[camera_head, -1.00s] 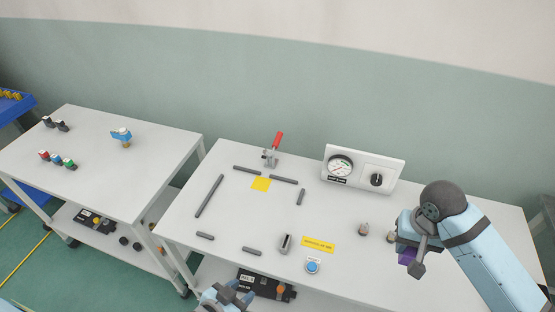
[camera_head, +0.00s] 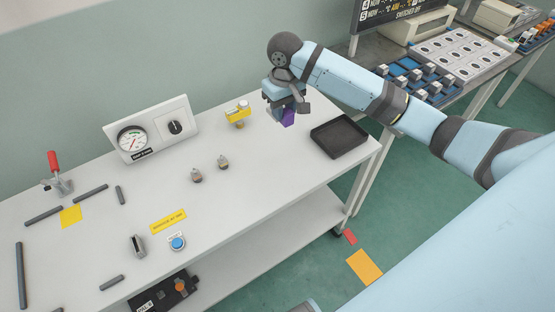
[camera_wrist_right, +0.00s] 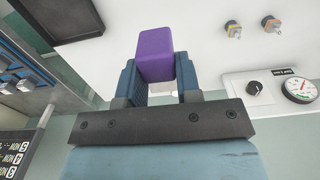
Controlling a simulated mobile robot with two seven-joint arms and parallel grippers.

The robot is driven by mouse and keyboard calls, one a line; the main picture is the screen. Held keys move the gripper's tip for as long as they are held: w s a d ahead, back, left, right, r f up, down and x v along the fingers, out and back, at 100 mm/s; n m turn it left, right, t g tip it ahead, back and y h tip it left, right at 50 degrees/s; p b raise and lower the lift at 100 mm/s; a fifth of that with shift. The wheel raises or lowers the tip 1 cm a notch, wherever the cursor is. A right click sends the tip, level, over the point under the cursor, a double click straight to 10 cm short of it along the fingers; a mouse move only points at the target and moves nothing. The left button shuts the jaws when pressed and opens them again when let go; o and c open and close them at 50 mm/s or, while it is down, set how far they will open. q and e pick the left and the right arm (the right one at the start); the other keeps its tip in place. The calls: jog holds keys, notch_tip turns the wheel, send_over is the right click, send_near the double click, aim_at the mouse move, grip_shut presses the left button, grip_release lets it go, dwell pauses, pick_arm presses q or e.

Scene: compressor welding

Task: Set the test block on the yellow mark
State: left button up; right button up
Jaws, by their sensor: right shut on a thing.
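The test block looks to be the purple block (camera_head: 288,118), held in my right gripper (camera_head: 285,108) above the right part of the table, left of the black tray. In the right wrist view the purple block (camera_wrist_right: 155,54) sits between the two blue fingers, which are shut on it. The yellow mark (camera_head: 71,216) is a flat square on the left part of the table, bare and far from the block. My left gripper is not in view.
A red-handled clamp (camera_head: 57,175) stands behind the mark, with several grey bars around it. A gauge panel (camera_head: 152,130), two small fittings (camera_head: 196,175), a yellow fitting (camera_head: 238,115), a blue button (camera_head: 177,243) and a black tray (camera_head: 339,137) are on the table (camera_head: 240,205).

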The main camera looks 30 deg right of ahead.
notch_tip(320, 180, down, 19)
jog(key=shift+f, duration=0.15)
dwell(0.5)
jog(key=o, duration=1)
jog(key=shift+f, duration=0.1)
jog(key=shift+o, duration=0.2)
